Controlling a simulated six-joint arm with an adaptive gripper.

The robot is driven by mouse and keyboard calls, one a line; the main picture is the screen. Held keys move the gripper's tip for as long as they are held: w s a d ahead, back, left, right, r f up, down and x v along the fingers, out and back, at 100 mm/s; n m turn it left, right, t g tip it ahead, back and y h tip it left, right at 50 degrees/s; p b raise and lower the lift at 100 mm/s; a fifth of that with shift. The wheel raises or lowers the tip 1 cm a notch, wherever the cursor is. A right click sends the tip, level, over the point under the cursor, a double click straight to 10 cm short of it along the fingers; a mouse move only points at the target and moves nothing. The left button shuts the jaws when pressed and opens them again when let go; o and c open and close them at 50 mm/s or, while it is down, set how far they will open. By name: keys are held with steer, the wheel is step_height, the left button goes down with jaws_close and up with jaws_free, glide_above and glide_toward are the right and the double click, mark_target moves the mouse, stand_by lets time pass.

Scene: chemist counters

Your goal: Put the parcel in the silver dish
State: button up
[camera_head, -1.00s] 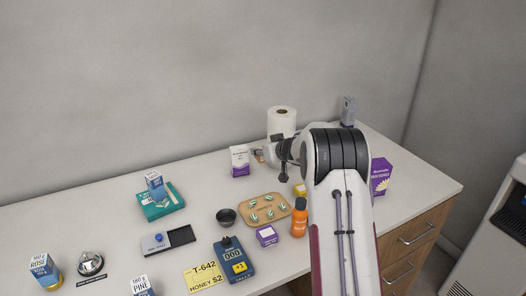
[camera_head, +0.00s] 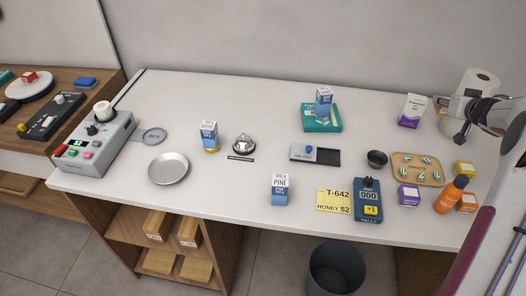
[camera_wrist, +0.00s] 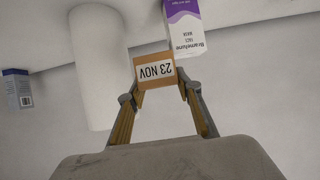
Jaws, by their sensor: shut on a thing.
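My gripper (camera_wrist: 157,82) is shut on the parcel (camera_wrist: 154,71), a small brown block with a white label reading "23 NOV", upside down in the wrist view. In the head view my arm reaches in from the right edge, with the gripper near the paper roll; the parcel is too small to make out clearly there. The silver dish (camera_head: 168,181) is a shallow round metal plate at the left of the white counter, near its front edge. It is empty and far from my gripper.
Between gripper and dish stand a white-purple box (camera_head: 411,110), a wooden tray (camera_head: 401,175), a dark bowl (camera_head: 377,159), a teal box (camera_head: 321,123), a bell (camera_head: 243,145), a Pine box (camera_head: 280,189) and a Rose box (camera_head: 209,135).

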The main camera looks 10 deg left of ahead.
steer(key=shift+r, duration=0.9)
steer(key=s+a+n+g+y, duration=0.15)
steer(key=a+n+y, duration=0.3)
steer(key=a, duration=1.95)
steer(key=a+n+g+y, duration=0.2)
steer(key=a+n+y, duration=0.25)
steer(key=a, duration=1.85)
steer(key=s+a+n+g+y, duration=0.2)
steer(key=s+a+n+g, duration=0.25)
steer(key=s+a, duration=1.1)
steer(key=s+a+n+g+y, duration=0.1)
steer(key=s+a+n+g, duration=0.35)
steer(key=s+a, duration=1.1)
steer(key=w+a+f, duration=0.4)
steer(key=shift+w+f, duration=0.15)
steer(key=shift+w, duration=0.1)
steer(key=shift+f, duration=0.1)
steer(key=shift+f, duration=3)
